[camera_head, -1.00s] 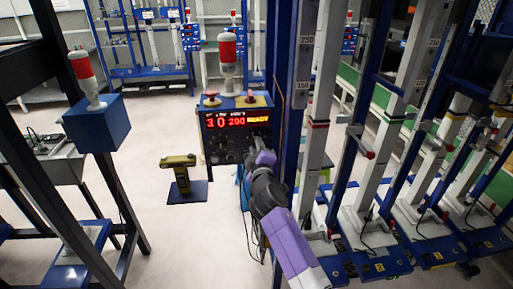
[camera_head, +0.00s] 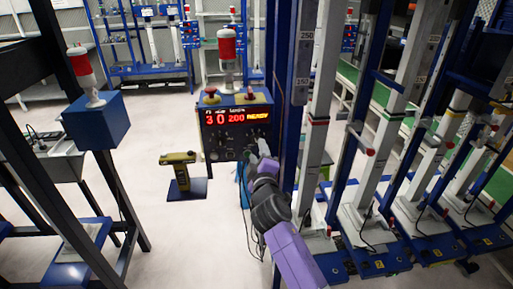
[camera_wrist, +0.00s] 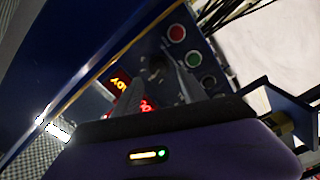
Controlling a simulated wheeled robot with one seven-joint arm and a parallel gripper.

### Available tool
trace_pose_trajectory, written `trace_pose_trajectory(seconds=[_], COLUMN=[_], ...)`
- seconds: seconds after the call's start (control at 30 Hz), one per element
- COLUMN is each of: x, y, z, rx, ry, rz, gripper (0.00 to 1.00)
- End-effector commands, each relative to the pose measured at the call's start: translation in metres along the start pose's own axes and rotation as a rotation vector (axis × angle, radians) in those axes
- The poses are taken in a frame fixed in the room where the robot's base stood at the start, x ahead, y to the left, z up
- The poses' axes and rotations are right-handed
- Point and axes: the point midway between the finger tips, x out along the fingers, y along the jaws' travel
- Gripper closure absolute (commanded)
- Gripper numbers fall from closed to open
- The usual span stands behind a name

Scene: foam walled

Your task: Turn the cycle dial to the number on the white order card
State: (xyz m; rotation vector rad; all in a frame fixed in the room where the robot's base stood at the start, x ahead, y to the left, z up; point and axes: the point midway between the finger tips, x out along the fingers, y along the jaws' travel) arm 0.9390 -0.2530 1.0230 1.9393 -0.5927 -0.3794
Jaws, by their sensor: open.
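The blue control box (camera_head: 211,140) stands left of my arm, with a lit red and yellow display (camera_head: 236,117) reading 3, 0, 200 and READY. Several small dark knobs sit below the display; I cannot tell which is the cycle dial. My gripper (camera_head: 262,147) is in front of the box's lower right part. In the wrist view my gripper (camera_wrist: 158,88) is open, its two grey fingers pointing at the panel, with dark knobs (camera_wrist: 157,68) between and beyond the tips. I cannot tell whether they touch. I cannot make out a white order card.
A red button (camera_wrist: 177,33) and a green button (camera_wrist: 193,59) sit on the panel near the fingers. A blue upright post (camera_head: 289,110) stands close right of my gripper. A yellowish tool on a stand (camera_head: 179,174) is left of the box. Open floor lies at front left.

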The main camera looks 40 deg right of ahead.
Motion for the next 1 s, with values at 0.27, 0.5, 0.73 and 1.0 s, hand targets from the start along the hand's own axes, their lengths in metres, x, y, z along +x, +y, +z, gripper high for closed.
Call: trace_pose_trajectory(seconds=[0.27, 0.5, 0.73, 1.0], x=[-0.028, -0.030, -0.030, -0.031], y=[0.000, 0.000, 0.000, 0.006], z=[-0.001, -0.001, 0.000, -0.014], rx=[0.000, -0.001, -0.001, 0.072], ry=[0.002, 0.001, 0.001, 0.053], rz=[0.000, 0.000, 0.000, 0.011], gripper=[0.51, 0.51, 0.51, 0.51])
